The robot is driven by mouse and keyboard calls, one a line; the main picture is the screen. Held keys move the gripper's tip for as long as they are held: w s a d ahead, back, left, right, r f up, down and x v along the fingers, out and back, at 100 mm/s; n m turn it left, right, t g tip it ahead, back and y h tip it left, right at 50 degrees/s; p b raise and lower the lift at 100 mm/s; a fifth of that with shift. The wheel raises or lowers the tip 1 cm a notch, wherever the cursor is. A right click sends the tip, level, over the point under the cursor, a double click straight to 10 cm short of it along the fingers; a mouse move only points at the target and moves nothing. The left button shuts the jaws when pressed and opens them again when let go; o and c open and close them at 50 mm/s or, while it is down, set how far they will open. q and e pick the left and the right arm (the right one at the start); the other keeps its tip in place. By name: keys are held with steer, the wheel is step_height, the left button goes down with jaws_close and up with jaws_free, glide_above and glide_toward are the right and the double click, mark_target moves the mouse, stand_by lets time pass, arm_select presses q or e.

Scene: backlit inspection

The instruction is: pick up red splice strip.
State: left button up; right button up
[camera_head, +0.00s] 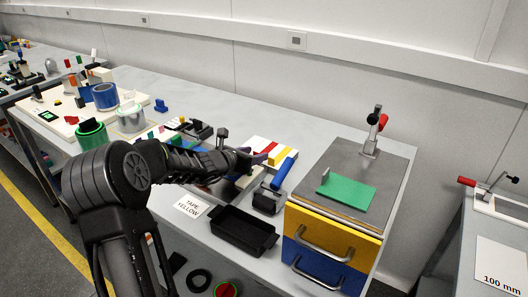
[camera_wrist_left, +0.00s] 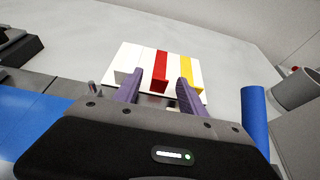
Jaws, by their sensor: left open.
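In the head view the red strip (camera_head: 267,148) is partly hidden by my left gripper (camera_head: 259,157). My left gripper (camera_wrist_left: 159,92) is open with two purple fingers pointing at the strips. In the wrist view the red strip shows in the gap between the fingers, nearer the left one. Nothing is held. I cannot tell whether the fingers touch a strip. My right gripper is not in view.
A cabinet with yellow and blue drawers (camera_head: 332,239) stands further right, with a green plate (camera_head: 346,191) on top. A black tray (camera_head: 243,232) is in front. Tape rolls and small parts crowd the left.

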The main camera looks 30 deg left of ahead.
arm_select(q)
steer(key=shift+w, duration=0.1)
steer(key=shift+c, duration=0.2)
stand_by(0.4)
jaws_close()
steer(key=shift+r, duration=0.1)
step_height(320, 180, up, 10)
steer(key=p, duration=0.3)
stand_by(0.4)
stand_by(0.5)
